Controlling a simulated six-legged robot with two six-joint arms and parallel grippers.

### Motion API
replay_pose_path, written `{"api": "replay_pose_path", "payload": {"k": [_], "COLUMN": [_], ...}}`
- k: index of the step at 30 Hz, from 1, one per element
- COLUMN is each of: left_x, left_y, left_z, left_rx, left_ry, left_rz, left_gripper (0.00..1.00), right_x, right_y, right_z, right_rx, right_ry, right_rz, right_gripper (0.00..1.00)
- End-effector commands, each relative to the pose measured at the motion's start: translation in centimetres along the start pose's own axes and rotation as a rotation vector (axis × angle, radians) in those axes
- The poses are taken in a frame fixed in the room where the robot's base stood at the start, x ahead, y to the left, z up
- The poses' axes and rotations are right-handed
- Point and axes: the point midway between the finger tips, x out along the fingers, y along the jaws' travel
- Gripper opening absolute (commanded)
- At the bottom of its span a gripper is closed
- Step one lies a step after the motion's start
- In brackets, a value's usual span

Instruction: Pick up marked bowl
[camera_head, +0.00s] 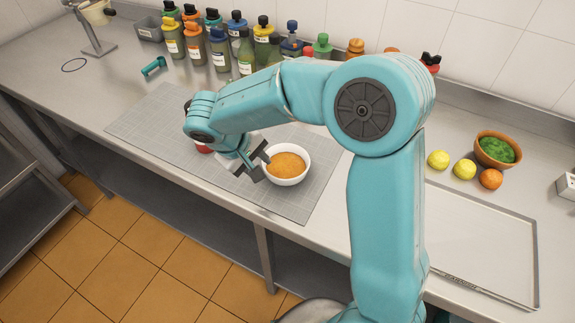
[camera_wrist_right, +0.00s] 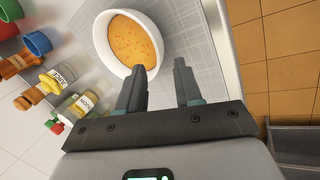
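A white bowl (camera_head: 287,181) with orange contents stands upright on the grey cutting mat (camera_head: 150,122); it also shows in the right wrist view (camera_wrist_right: 102,45). No mark on it can be made out. My right gripper (camera_head: 257,163) is at the bowl's left side in the head view. In the wrist view this gripper (camera_wrist_right: 159,66) is open with nothing between its fingers. One fingertip overlaps the bowl's near rim and the other is outside the bowl over the mat. Contact cannot be told. My left gripper is not in view.
Several sauce bottles (camera_head: 218,48) stand along the back wall. A red item (camera_head: 203,149) is mostly hidden behind my right wrist. A brown bowl of greens (camera_head: 495,149), fruit (camera_head: 464,169) and a flat tray (camera_head: 480,240) are at the right. The counter's front edge is near the mat.

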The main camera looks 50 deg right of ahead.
Motion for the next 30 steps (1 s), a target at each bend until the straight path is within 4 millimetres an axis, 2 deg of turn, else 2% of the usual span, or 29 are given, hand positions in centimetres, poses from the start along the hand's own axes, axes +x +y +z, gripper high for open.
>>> {"api": "replay_pose_path", "payload": {"k": [3, 11, 18, 26, 27, 30], "left_x": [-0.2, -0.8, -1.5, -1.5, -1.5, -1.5], "left_y": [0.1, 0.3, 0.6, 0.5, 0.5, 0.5], "left_z": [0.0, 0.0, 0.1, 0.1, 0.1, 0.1], "left_rx": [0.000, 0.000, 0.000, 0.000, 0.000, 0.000], "left_ry": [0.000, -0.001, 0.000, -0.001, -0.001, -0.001], "left_rz": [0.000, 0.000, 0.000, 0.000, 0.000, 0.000], "left_gripper": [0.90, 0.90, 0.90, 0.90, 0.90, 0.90], "right_x": [2.1, 4.3, 8.1, 8.7, 8.7, 8.7], "right_y": [0.1, 0.6, 1.2, 1.1, 1.1, 1.1], "right_z": [0.1, 0.2, 0.1, 0.0, 0.0, 0.0], "right_rx": [0.000, 0.001, -0.001, 0.000, 0.000, 0.000], "right_ry": [-0.003, -0.004, -0.003, 0.000, 0.000, 0.000], "right_rz": [0.000, -0.001, -0.001, -0.002, -0.002, -0.002], "right_gripper": [0.35, 0.35, 0.35, 0.35, 0.31, 0.00]}}
